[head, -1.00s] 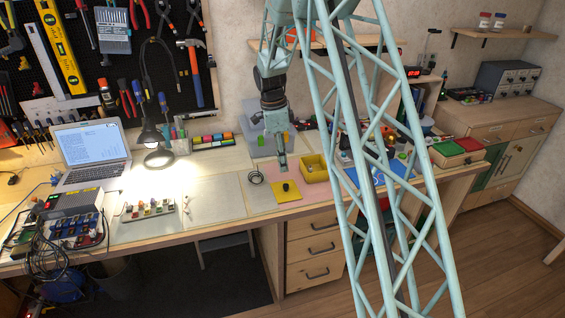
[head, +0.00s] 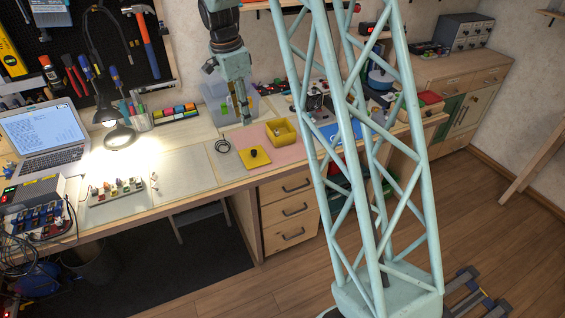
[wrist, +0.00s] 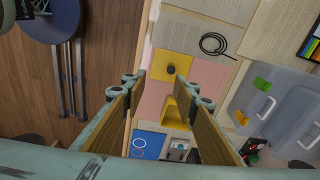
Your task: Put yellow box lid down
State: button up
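The yellow box lid (head: 254,157) lies flat on the pink mat (head: 284,154), its dark knob up. My gripper (head: 245,121) is above the bench, behind and left of the lid in the head view. In the wrist view my gripper (wrist: 165,85) has its two fingers spread wide with nothing between them. It is apart from the lid and the box.
A black cable coil (head: 223,146) lies left of the lid. A clear bin (head: 232,106) stands behind. A blue mat (head: 328,132) with items is at the right. Beige sheets left of the coil are clear.

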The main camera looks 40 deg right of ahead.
jog(key=s+a+r+n+t, duration=0.1)
jog(key=s+a+r+n, duration=0.45)
jog(key=s+r, duration=0.55)
jog(key=s+a+r+n+t, duration=0.1)
jog(key=s+a+r+n, duration=0.4)
jog(key=s+r, duration=0.6)
jog(key=s+a+n, duration=0.3)
jog(key=s+n, duration=0.1)
jog(key=s, duration=0.9)
jog(key=s+a+n+t+y, duration=0.1)
jog(key=s+a+n, duration=0.3)
jog(key=s, duration=0.9)
jog(key=shift+s+r+n+t, duration=0.2)
jog(key=shift+r+n+t, duration=0.1)
jog(key=shift+n, duration=0.05)
jog(key=shift+a+r, duration=0.1)
